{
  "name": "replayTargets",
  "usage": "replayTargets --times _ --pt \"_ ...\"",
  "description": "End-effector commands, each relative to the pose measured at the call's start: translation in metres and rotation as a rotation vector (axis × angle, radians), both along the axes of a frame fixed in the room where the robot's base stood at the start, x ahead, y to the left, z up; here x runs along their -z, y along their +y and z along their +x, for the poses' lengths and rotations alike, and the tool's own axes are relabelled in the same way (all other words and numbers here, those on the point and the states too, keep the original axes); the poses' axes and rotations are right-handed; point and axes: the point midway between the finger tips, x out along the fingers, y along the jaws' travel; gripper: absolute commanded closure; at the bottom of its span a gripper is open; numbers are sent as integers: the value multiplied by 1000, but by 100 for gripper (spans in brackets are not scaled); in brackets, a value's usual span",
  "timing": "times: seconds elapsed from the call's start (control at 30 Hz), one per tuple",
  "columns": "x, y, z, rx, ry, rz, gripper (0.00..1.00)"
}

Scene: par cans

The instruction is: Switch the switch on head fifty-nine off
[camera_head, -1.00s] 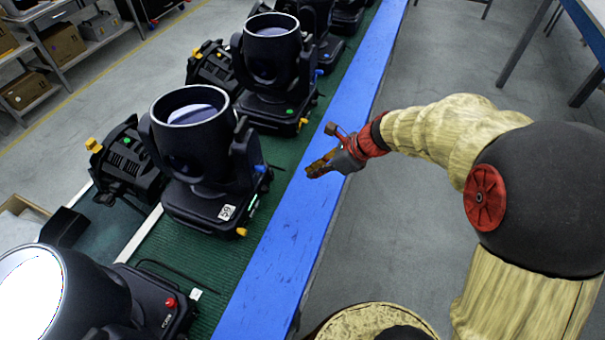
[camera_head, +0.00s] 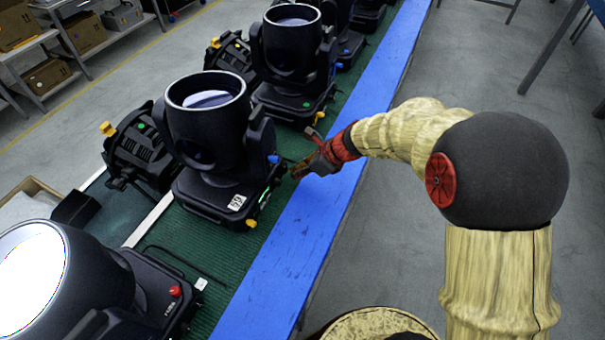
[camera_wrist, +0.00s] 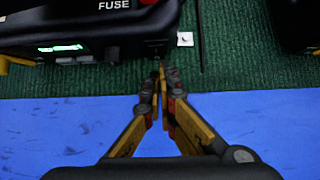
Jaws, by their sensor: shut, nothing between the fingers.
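The moving head with a white number label (camera_head: 237,202) is a black lamp (camera_head: 205,125) on a black base; the label looks like 59, but is small. In the wrist view its base (camera_wrist: 85,25) is at the top left, with the word FUSE, a lit green display (camera_wrist: 60,48) and small buttons. A small dark part on the base face just beyond my fingertips may be the switch; its position is unclear. My gripper (camera_wrist: 162,75) is shut and empty, its tips just short of that face. It also shows in the head view (camera_head: 297,173), right of the base.
A blue rail (camera_head: 290,235) runs along the green belt (camera_head: 215,255). A lit head (camera_head: 45,285) stands in front, and another head (camera_head: 295,55) behind. A thin dark cable and a small white tag (camera_wrist: 185,39) lie near the tips. Grey floor is open on the right.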

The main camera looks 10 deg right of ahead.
Motion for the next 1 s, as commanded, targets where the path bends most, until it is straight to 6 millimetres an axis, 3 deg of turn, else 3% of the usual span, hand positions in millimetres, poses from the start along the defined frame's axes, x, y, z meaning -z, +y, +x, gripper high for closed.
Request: replayTargets --times 1.0 --pt "11 9 5 -1 -114 174 100"
